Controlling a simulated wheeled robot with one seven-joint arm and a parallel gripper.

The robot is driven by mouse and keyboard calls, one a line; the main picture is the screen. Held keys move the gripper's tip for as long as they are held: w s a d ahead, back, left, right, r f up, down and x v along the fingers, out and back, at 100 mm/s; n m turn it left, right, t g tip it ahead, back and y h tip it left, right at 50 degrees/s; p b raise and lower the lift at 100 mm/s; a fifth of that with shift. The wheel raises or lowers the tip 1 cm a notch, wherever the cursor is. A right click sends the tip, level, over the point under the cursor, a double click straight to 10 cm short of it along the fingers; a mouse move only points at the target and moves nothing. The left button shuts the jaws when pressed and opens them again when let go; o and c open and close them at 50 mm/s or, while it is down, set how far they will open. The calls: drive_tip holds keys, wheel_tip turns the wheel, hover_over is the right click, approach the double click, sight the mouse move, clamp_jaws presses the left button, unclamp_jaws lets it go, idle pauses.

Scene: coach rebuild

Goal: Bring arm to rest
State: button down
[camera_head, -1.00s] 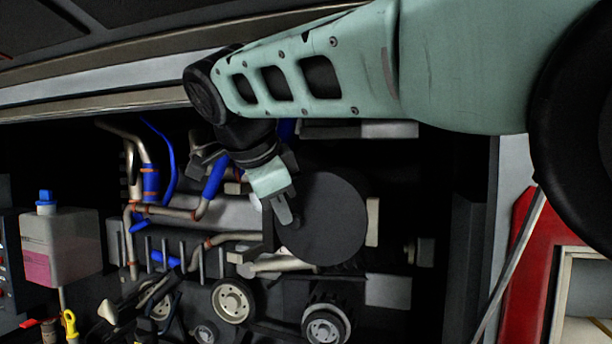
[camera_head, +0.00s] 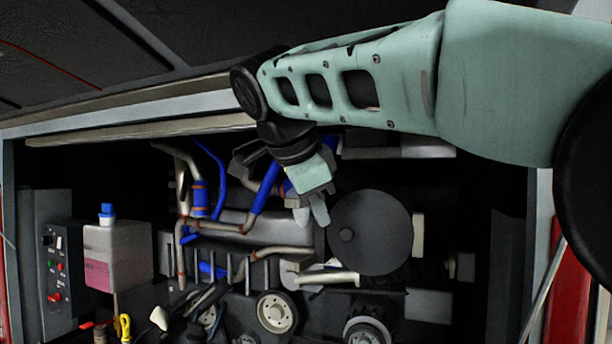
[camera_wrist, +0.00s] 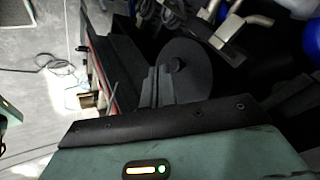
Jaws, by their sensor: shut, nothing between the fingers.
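My gripper (camera_head: 312,213) hangs from my pale green arm in front of the open engine bay in the head view. Its fingers are together, point down and hold nothing. They show just left of a large dark round disc (camera_head: 370,232); I cannot tell the gap in depth. In the wrist view my gripper's fingers (camera_wrist: 158,86) stand close together beside the same disc (camera_wrist: 188,70). My arm reaches in from the upper right.
Blue hoses (camera_head: 265,188), metal pipes and pulleys (camera_head: 277,312) fill the bay. A white jug with a blue cap (camera_head: 117,255) and a control panel (camera_head: 55,262) are at left. The bay's upper frame (camera_head: 120,130) runs close above. A cable (camera_wrist: 55,68) lies on the floor.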

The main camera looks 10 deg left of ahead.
wheel_tip(320, 180, up, 5)
drive_tip(key=s+a+p, duration=0.2)
drive_tip(key=shift+s+a, duration=0.25)
drive_tip(key=shift+a, duration=0.1)
